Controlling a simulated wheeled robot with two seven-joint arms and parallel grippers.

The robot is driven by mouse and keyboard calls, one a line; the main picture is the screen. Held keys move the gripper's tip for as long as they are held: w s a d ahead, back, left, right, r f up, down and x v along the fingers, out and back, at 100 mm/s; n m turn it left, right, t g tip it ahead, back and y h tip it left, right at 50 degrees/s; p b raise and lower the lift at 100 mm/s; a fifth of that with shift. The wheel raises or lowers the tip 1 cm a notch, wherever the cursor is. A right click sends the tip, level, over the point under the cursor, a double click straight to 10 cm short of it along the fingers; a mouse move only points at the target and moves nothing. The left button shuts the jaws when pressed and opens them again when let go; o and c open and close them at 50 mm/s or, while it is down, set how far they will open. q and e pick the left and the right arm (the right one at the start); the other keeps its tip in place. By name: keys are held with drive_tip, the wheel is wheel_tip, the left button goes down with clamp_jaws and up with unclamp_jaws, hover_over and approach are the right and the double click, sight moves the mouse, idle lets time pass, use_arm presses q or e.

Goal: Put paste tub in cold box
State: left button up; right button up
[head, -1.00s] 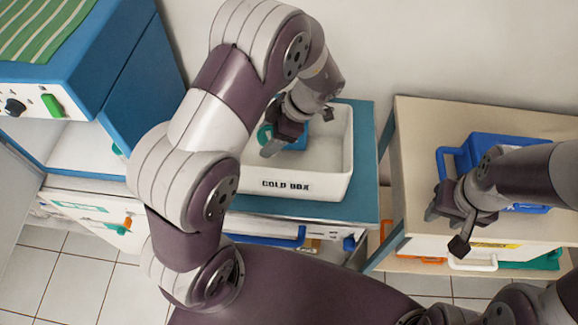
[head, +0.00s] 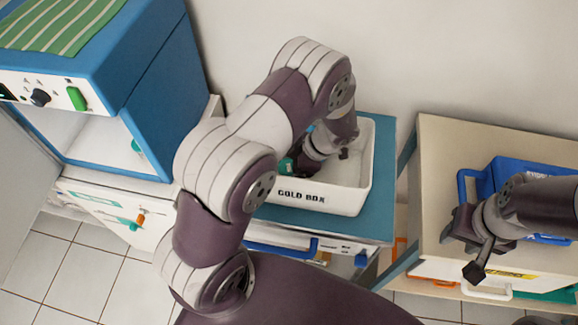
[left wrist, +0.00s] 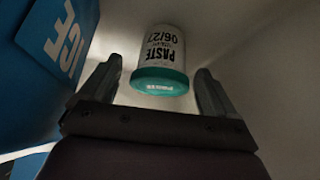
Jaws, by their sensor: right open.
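The paste tub (left wrist: 162,62), white with black print and a teal lid, lies inside the cold box, seen in the left wrist view. It is between and beyond the fingers of my left gripper (left wrist: 157,80), with gaps on both sides. The fingers are open and not closed on it. In the head view, my left gripper (head: 312,164) reaches down into the white cold box (head: 318,197); a teal bit of the tub (head: 286,165) shows beside it, the rest hidden by my arm. My right gripper (head: 468,252) is open and empty over the right table's front edge.
A blue ice pack (left wrist: 60,38) stands along the left side in the left wrist view. The cold box sits on a teal-topped cabinet (head: 378,186). A blue cabinet (head: 150,90) stands left; a blue crate (head: 492,180) is on the right table (head: 440,150).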

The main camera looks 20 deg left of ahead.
use_arm(q)
drive_tip(key=v, duration=1.2)
drive_tip(key=w+a+r+m+t, duration=0.1)
drive_tip(key=w+r+m+t, duration=0.1)
drive_tip(key=w+m+t, duration=0.1)
drive_tip(key=w+a+r+m+t+h, duration=0.1)
drive_tip(key=w+a+r+m+t, duration=0.1)
drive_tip(key=w+r+t, duration=0.1)
drive_tip(key=w+a+r+m+t, duration=0.1)
drive_tip(key=w+r+m+t, duration=0.2)
drive_tip(key=w+t, duration=0.1)
drive_tip(key=shift+w+a+r+m, duration=0.1)
drive_tip(key=shift+w+a+m, duration=0.2)
drive_tip(key=shift+w, duration=0.1)
drive_tip(key=s+f+m+g+h, duration=0.3)
drive_tip(key=s+m+g+h, duration=0.2)
drive_tip(key=s+m, duration=0.9)
drive_tip(key=s+d+g, duration=0.1)
drive_tip(key=s, duration=0.8)
drive_tip(key=shift+c, duration=0.4)
